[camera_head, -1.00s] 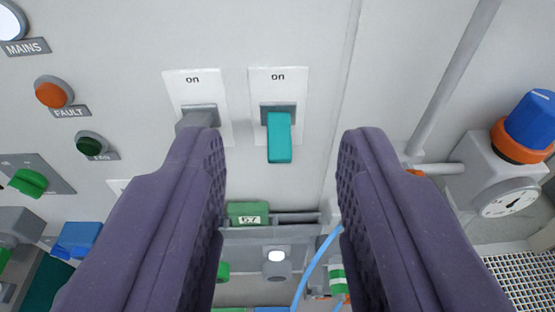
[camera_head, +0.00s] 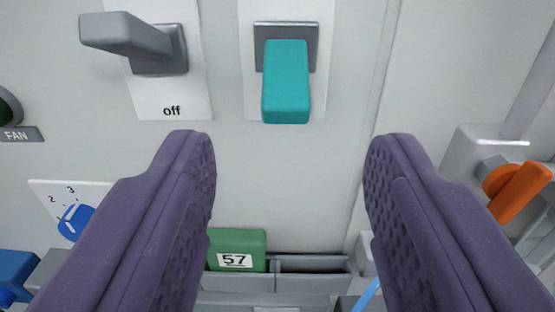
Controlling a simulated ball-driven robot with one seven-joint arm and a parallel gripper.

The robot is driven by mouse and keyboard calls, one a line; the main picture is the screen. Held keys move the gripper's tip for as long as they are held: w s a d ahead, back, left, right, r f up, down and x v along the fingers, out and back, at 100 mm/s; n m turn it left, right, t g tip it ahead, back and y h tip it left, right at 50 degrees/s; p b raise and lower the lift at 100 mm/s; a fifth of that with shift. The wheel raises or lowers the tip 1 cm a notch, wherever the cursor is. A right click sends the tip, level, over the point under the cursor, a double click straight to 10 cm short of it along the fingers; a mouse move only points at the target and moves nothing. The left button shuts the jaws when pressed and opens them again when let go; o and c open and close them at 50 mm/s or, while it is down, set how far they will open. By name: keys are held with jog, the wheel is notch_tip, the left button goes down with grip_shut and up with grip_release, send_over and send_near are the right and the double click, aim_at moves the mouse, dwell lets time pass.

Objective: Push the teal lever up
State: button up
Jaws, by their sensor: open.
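The teal lever (camera_head: 287,88) sticks out from a grey mount on a white plate (camera_head: 257,105) on the panel, its end tilted downward. It is at the upper middle of the view. My gripper (camera_head: 288,145) is open, with its two purple fingers wide apart. The fingertips are just below the lever in the picture, one to each side. Nothing is between the fingers, and I see no contact with the lever.
A grey lever (camera_head: 135,38) on a plate marked "off" stands out to the left. Below are a green block marked 57 (camera_head: 237,250) in a grey tray (camera_head: 310,265) and a blue knob (camera_head: 75,221). An orange valve handle (camera_head: 519,191) is at right.

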aim_at(286, 106)
jog(key=w, duration=0.5)
jog(key=w+b, duration=0.1)
jog(key=w, duration=0.1)
jog(key=shift+w+f, duration=0.3)
jog(key=shift+f, duration=0.05)
grip_shut()
